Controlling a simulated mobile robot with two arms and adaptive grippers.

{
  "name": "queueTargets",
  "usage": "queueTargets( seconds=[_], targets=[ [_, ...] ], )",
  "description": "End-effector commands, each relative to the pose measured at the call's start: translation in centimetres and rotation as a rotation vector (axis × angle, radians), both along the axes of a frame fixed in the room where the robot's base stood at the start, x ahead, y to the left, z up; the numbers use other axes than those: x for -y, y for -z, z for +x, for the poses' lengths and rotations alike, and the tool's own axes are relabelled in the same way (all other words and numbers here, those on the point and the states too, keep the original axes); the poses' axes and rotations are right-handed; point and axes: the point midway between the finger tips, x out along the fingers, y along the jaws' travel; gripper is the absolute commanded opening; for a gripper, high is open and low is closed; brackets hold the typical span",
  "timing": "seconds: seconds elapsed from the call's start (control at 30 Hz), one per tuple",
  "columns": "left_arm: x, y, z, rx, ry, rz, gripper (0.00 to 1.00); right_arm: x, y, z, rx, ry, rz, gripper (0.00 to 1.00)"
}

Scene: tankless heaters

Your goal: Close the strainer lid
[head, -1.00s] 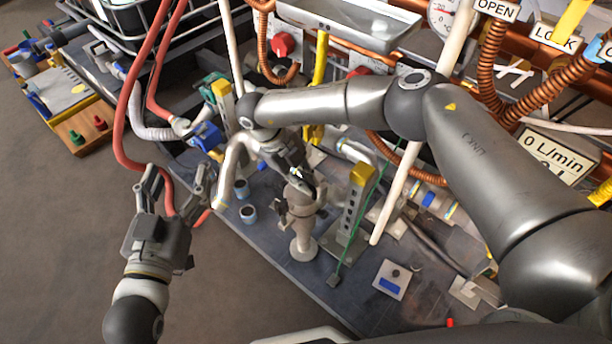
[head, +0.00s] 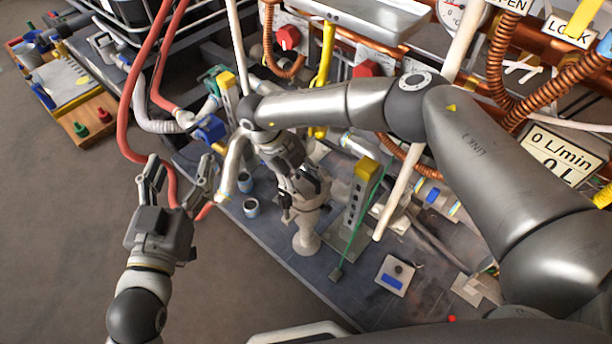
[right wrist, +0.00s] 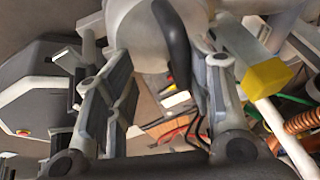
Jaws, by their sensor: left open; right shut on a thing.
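The strainer (head: 308,236) is a pale beige upright body on a round foot, standing on the dark bench. My right gripper (head: 306,192) comes down over its top and is shut on its upper part. The fingers and wrist hide most of the lid, so I cannot tell how far it is closed. In the right wrist view the pale round strainer part (right wrist: 142,32) lies between the two fingers, with a dark curved bar (right wrist: 177,45) in front of it. My left gripper (head: 180,180) is open and empty, left of the bench, apart from the strainer.
A grey post with a yellow top (head: 358,205) and a green cord stands close right of the strainer. Small cups (head: 250,207) stand to its left. A white pole (head: 405,180) and a plate with a blue label (head: 395,275) are further right. Red hoses (head: 124,110) hang near my left gripper.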

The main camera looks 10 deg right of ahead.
Motion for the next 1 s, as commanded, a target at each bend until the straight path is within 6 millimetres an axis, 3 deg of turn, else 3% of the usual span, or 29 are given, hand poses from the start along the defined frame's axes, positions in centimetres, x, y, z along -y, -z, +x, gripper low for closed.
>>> queueTargets(
  seconds=[0.03,0.23,0.7,1.0],
  targets=[
    [0.0,0.0,0.0,0.0,0.0,0.0,0.67,-1.1,0.5,-0.8,-0.015,-0.007,0.025,0.35],
    [-0.1,0.1,0.0,-0.004,-0.001,0.001,0.67,-1.4,-0.1,-0.6,-0.013,-0.008,0.025,0.35],
    [0.0,-0.1,0.0,-0.001,0.0,0.0,0.67,-3.2,-6.3,1.1,-0.001,-0.005,0.011,0.35],
    [0.0,-0.1,0.0,0.0,0.0,0.0,0.67,-3.3,-7.3,1.4,0.001,-0.003,0.004,0.35]
  ],
)
